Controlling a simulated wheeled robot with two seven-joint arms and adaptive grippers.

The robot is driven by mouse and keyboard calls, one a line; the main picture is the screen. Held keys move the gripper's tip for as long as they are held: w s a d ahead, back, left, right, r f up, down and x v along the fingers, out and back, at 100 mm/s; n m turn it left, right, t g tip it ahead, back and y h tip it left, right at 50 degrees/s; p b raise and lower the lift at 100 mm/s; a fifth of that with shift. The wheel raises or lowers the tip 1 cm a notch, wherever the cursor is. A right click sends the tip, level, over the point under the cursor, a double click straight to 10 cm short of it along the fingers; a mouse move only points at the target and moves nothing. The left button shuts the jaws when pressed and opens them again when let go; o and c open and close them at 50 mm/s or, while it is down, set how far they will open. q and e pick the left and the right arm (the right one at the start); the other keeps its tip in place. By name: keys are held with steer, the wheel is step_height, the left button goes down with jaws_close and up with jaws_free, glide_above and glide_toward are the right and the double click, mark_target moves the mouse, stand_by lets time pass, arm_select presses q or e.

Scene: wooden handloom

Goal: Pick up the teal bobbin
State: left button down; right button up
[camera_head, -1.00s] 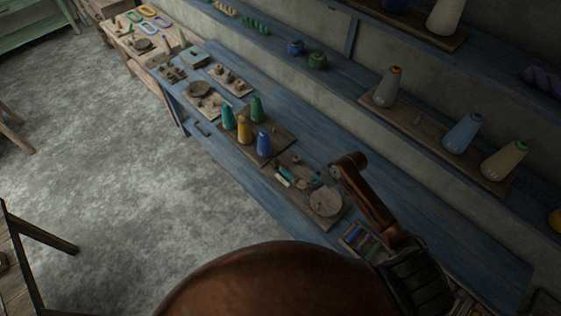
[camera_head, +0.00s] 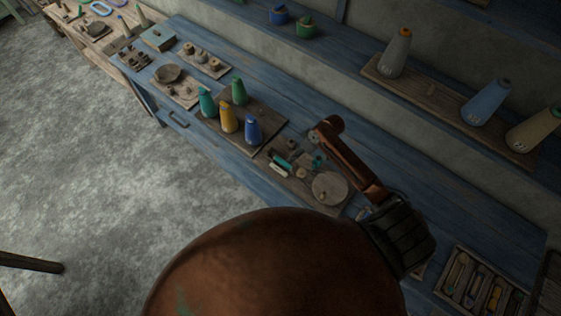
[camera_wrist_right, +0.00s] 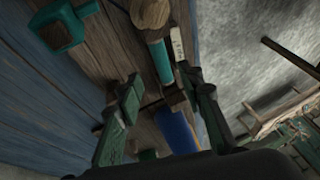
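The teal bobbin (camera_head: 283,160) lies on a wooden board in the head view, beside a pale stick-like piece (camera_head: 278,169). In the right wrist view the teal bobbin (camera_wrist_right: 160,62) has a wooden end and a pale band at its top. My right gripper (camera_wrist_right: 164,88) is open, its two green fingers apart, with the bobbin showing between and beyond the fingertips. I see no clear contact. The head view shows a brown link of my arm above the table, but not the gripper's fingers. My left gripper is not in view.
Teal, yellow, green and blue cones (camera_head: 252,128) stand on a board just left of the bobbin. A round wooden disc (camera_head: 329,188) lies to its right. A teal metal piece (camera_wrist_right: 62,30) is at upper left in the wrist view. A shelf with large cones (camera_head: 397,55) stands behind.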

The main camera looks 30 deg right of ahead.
mark_target(286, 163)
steer(key=p+x, duration=0.1)
steer(key=x, duration=0.7)
steer(key=shift+f, duration=0.1)
jaws_close()
stand_by(0.4)
